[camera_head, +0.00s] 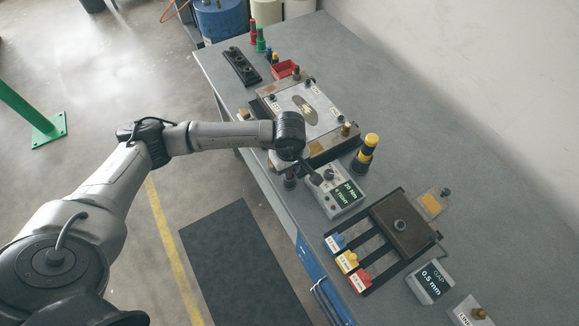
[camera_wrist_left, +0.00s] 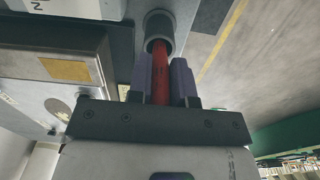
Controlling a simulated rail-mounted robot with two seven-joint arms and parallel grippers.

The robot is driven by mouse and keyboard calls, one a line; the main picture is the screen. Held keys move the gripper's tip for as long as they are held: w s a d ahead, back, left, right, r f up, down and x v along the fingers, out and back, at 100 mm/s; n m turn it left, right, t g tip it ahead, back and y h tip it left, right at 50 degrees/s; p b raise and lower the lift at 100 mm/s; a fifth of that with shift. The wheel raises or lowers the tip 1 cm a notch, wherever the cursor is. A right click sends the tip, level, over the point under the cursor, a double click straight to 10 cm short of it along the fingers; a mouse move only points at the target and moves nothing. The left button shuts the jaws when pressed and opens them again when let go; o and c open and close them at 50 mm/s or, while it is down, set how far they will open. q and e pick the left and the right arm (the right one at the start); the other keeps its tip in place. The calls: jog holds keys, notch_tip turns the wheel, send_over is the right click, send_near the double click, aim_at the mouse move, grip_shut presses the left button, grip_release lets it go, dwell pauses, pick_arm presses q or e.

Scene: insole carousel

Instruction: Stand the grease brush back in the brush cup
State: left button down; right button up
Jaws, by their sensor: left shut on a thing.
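My left gripper (camera_wrist_left: 163,70) is shut on the red handle of the grease brush (camera_wrist_left: 161,66) in the left wrist view. The dark round brush cup (camera_wrist_left: 158,22) is just beyond the fingertips. The far end of the red handle runs into the cup's mouth outline; how deep it sits and whether it touches the rim I cannot tell. The bristles are hidden. In the head view my left wrist covers the brush and the fingers, and a dark cup (camera_head: 290,181) shows just below it at the bench's front edge. My right gripper is in neither view.
A metal mould plate (camera_head: 318,113) lies right behind my wrist. A grey display box (camera_head: 343,197) and a yellow-black post (camera_head: 367,152) stand to its right. A slotted tool block (camera_head: 402,222) is nearer the front. Bare bench lies at the right back.

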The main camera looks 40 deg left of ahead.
pick_arm(q)
jog(key=c, duration=1)
grip_release()
jog(key=shift+o, duration=0.2)
jog(key=shift+r, duration=0.15)
notch_tip(320, 180, up, 12)
jog(key=shift+r, duration=0.8)
